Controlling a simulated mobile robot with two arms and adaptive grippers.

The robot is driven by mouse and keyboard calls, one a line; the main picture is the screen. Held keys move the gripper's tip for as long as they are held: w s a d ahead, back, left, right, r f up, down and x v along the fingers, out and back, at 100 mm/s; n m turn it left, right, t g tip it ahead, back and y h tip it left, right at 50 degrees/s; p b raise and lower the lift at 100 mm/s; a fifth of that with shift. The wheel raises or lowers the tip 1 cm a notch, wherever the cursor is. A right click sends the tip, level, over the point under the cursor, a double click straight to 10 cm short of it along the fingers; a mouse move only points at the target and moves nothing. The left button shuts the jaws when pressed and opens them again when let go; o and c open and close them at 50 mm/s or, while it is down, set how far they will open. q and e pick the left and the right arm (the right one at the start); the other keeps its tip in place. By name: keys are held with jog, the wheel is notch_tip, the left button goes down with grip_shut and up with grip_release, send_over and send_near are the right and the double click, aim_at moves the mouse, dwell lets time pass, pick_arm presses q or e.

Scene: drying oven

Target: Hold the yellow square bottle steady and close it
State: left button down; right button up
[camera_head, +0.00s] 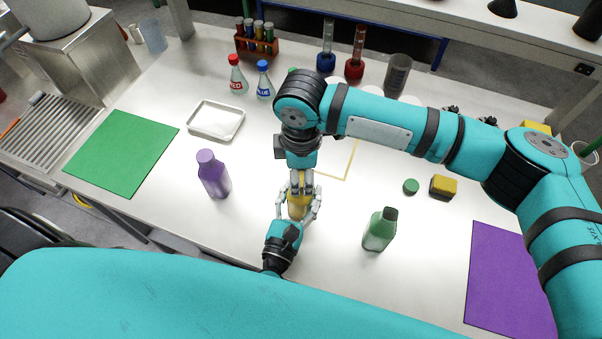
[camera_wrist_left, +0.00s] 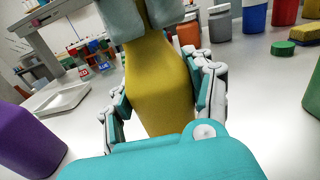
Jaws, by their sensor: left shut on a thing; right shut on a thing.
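The yellow square bottle (camera_head: 297,207) stands upright near the front middle of the table. It fills the middle of the left wrist view (camera_wrist_left: 160,92). My left gripper (camera_head: 299,212) is shut around its body from the front, with a finger on each side (camera_wrist_left: 163,105). My right gripper (camera_head: 302,184) reaches down from above and is shut at the bottle's top, on what looks like its yellow cap (camera_wrist_left: 163,12). Its grey fingers show at the top of the left wrist view. They hide most of the cap and neck, so I cannot tell how far the cap is seated.
A purple bottle (camera_head: 213,175) stands to the left and a green bottle (camera_head: 380,229) to the right. A white tray (camera_head: 216,121) and labelled flasks (camera_head: 237,80) are behind left.

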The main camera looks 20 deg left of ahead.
grip_shut()
jog(key=o, duration=1.1)
grip_release()
jog(key=shift+o, duration=0.2)
jog(key=shift+r, duration=0.1)
notch_tip(320, 180, up, 12)
pick_arm(q)
jog(key=shift+c, duration=2)
grip_release()
